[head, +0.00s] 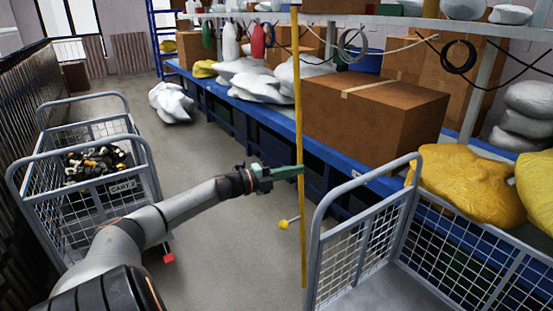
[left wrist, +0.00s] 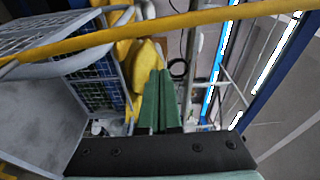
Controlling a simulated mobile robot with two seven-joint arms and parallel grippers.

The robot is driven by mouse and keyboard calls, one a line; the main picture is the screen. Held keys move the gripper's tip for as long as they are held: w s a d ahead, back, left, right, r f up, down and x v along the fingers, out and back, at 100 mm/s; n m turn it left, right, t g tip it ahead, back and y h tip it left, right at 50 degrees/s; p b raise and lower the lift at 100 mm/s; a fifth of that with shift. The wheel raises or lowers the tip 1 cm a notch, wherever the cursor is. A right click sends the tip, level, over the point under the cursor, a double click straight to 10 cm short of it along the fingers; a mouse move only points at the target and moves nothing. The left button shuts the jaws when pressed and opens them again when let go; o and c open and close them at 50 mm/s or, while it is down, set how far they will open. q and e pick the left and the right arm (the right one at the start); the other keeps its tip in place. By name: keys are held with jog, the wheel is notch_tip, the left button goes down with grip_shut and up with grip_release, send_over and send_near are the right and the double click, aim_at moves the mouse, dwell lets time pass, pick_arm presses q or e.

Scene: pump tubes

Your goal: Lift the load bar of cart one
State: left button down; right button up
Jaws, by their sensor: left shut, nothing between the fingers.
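A long yellow bar (head: 299,120) stands upright beside the near right cart (head: 365,240); I take it for the load bar. A short rod with a yellow knob (head: 284,225) sticks out from it low down. My left gripper (head: 297,171) has green fingers pressed together, empty. Its tips overlap the bar in the head view; I cannot tell whether they touch it. In the left wrist view the yellow bar (left wrist: 200,18) crosses above the shut fingertips (left wrist: 160,73), not between them. No label shows on the near right cart. My right gripper is out of view.
A wire cart labelled "CART 2" (head: 122,186) stands at left with dark and yellow parts inside. A blue bench (head: 290,135) with a cardboard box (head: 375,115) runs behind the bar. Yellow sacks (head: 470,185) lie at right. The grey floor between the carts is clear.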

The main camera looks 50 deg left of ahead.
pick_arm(q)
jog(key=shift+p+v, duration=0.4)
jog(key=shift+v, duration=2.45)
jog(key=shift+d, duration=0.15)
